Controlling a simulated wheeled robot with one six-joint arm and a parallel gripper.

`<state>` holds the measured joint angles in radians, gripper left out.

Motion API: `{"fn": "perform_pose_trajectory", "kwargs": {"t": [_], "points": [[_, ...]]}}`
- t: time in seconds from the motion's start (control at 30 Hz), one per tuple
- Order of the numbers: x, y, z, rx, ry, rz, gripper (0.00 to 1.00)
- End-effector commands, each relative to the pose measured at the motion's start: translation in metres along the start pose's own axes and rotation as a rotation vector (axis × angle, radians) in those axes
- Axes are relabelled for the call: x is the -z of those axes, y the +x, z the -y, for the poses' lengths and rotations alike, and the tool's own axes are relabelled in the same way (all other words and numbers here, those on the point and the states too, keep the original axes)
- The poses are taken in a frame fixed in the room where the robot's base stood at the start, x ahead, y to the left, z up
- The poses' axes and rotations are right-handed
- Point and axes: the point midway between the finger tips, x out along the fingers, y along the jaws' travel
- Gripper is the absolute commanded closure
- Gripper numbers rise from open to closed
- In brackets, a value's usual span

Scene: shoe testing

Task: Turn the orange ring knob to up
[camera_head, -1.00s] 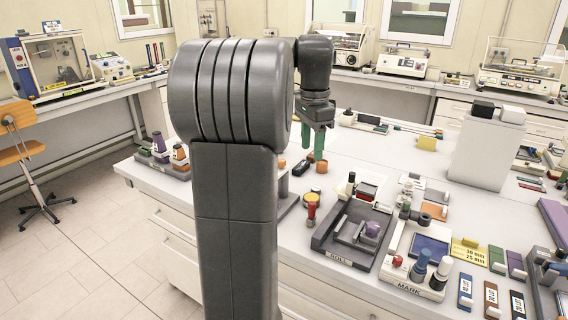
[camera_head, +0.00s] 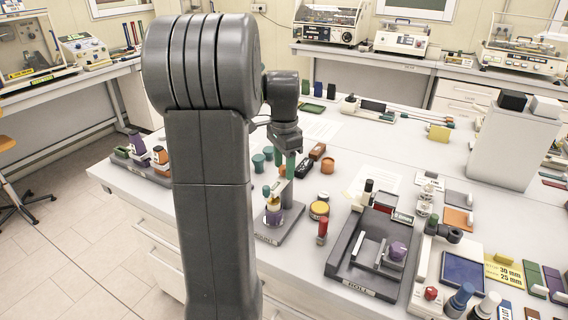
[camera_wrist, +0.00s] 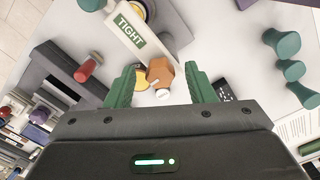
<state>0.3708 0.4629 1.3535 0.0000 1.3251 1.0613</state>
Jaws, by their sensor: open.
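In the wrist view an orange-brown faceted knob (camera_wrist: 158,70) with a white tip lies between my fingertips, beside an upright labelled TIGHT (camera_wrist: 129,28). The white tip points toward the bottom of that view. My gripper (camera_wrist: 161,76) is open, with one green finger on each side of the knob and visible gaps. In the head view my gripper (camera_head: 290,163) hangs above the back end of a grey station (camera_head: 290,223) with yellow and purple parts. There my arm and fingers mostly hide the knob.
An orange cylinder (camera_head: 327,166), a black box (camera_head: 304,168) and green pieces (camera_head: 258,162) stand behind. The ROLL station (camera_head: 350,280) is farther right.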

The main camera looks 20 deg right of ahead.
Motion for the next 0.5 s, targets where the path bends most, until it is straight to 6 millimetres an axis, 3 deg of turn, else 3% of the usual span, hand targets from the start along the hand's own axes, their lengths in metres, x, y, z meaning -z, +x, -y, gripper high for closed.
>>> {"fn": "perform_pose_trajectory", "kwargs": {"t": [0.13, 0.37, 0.5], "points": [[0.0, -0.0002, 0.0, 0.0, 0.0, 0.0, 0.51], [0.0, -0.0004, -0.0001, 0.0, 0.0, 0.0, 0.95], [0.0, -0.0006, -0.0001, 0.0, -0.003, 0.0, 0.95]]}}
